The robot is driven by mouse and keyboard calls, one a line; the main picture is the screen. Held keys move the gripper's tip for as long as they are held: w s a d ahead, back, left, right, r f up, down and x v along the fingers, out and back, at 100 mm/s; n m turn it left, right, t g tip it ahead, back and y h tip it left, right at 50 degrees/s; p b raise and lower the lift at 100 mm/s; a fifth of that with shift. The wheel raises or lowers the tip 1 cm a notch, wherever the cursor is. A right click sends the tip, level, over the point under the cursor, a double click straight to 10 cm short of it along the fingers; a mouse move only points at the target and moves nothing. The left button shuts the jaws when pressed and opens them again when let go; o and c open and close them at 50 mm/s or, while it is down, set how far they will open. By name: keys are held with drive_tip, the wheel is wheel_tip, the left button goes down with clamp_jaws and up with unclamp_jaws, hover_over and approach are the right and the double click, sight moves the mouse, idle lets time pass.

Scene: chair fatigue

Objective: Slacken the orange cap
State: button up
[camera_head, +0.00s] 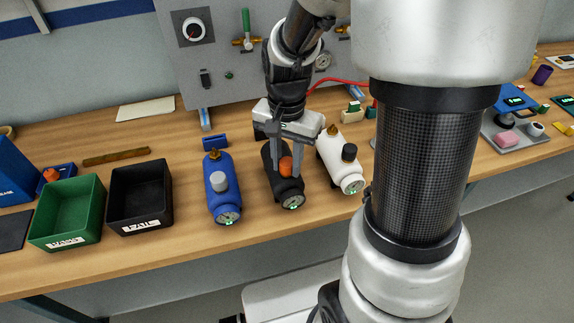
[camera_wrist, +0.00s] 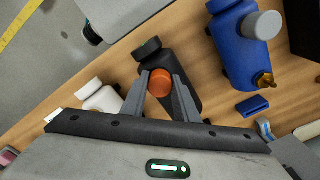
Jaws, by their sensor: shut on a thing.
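The orange cap (camera_head: 286,166) sits on top of a black canister (camera_head: 291,187) that lies on the wooden bench with its gauge end towards the front edge. My gripper (camera_head: 286,172) reaches down from above, with one finger on each side of the cap, and is shut on it. In the wrist view the orange cap (camera_wrist: 160,83) is between the two fingertips (camera_wrist: 160,77), and the black canister (camera_wrist: 155,65) runs beneath them. Part of the canister is hidden behind the fingers and wrist.
A blue canister (camera_head: 217,184) with a grey cap lies close on the left. A white canister (camera_head: 337,160) with a black cap lies close on the right. A black bin (camera_head: 139,219) and a green bin (camera_head: 65,235) stand further left. A grey panel (camera_head: 240,75) stands behind.

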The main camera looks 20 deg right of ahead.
drive_tip(key=n, duration=0.4)
drive_tip(key=o, duration=1.1)
drive_tip(key=shift+c, duration=0.2)
drive_tip(key=m, duration=0.4)
drive_tip(key=shift+r+m+p, duration=0.1)
drive_tip(key=shift+m+p, duration=0.25)
drive_tip(key=shift+m, duration=1.65)
